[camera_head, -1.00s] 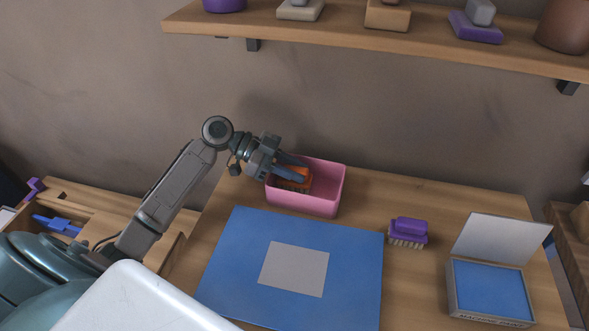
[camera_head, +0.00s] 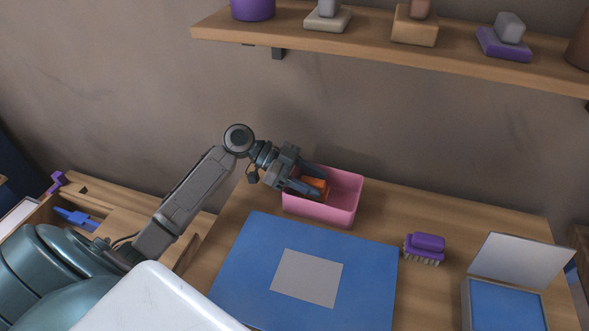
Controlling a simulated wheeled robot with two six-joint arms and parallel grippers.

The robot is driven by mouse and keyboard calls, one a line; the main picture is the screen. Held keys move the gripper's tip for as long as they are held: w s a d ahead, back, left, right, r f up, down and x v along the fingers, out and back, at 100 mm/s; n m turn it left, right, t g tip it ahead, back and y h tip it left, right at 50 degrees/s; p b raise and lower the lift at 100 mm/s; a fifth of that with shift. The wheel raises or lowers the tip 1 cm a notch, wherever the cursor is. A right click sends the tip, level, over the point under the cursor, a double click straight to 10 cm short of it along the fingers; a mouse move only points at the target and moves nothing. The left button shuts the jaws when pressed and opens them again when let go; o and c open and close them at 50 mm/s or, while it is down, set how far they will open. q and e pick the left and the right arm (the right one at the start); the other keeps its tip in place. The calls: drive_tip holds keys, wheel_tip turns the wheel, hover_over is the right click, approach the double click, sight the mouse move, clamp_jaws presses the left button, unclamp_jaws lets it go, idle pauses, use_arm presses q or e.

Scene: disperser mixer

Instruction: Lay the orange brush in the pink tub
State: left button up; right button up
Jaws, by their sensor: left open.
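The orange brush (camera_head: 314,187) is inside the pink tub (camera_head: 328,214), at its left end. The tub stands at the back of the wooden table. My left gripper (camera_head: 314,184) reaches in over the tub's left end. Its fingers are open, one on either side of the brush. The gripper partly covers the brush, and the tub's front wall hides its lower part. My right gripper is not in view.
A blue mat (camera_head: 250,270) with a grey square lies in front of the tub. A purple brush (camera_head: 425,247) sits to the right. An open-lidded box with a blue inside (camera_head: 505,305) stands at the lower right. A shelf (camera_head: 370,56) with several objects hangs above.

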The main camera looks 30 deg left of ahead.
use_arm(q)
drive_tip(key=shift+a, duration=0.45)
drive_tip(key=b+v, duration=0.3)
drive_tip(key=v, duration=0.8)
drive_tip(key=shift+r, duration=0.3)
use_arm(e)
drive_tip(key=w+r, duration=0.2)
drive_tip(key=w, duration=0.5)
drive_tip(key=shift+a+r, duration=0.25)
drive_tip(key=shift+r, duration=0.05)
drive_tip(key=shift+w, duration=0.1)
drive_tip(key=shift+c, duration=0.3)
